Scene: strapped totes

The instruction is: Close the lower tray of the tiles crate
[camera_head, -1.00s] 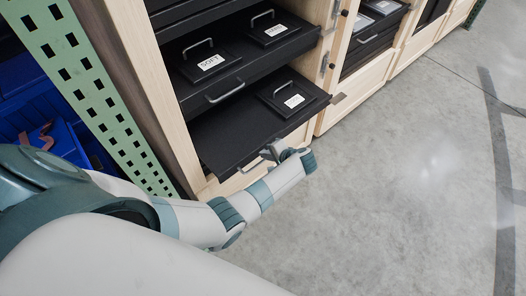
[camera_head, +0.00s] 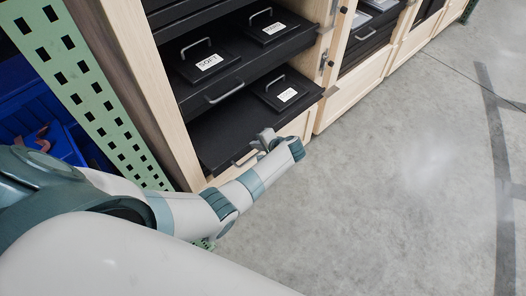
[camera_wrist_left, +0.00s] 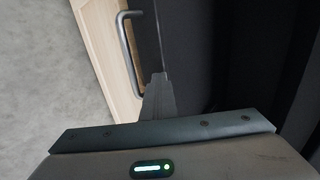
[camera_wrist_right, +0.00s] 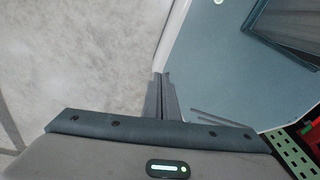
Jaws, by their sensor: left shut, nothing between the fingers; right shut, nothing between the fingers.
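The lower tray (camera_head: 222,136) is black and sticks out of the light wooden crate (camera_head: 158,95). A black lid with a metal handle and white label (camera_head: 287,95) lies at its right end. My left gripper (camera_head: 265,138) is shut and empty at the tray's front edge. In the left wrist view the shut fingers (camera_wrist_left: 158,78) are beside the tray's metal bar handle (camera_wrist_left: 128,50), not around it. I cannot tell whether they touch the front. My right gripper (camera_wrist_right: 162,78) is shut and empty, seen only in the right wrist view.
An upper black tray (camera_head: 238,80) with two labelled lids sits above the lower one. A green perforated post (camera_head: 85,85) and a blue bin (camera_head: 50,140) are at the left. Other wooden crates (camera_head: 345,95) continue to the right. The grey floor (camera_head: 400,190) in front is clear.

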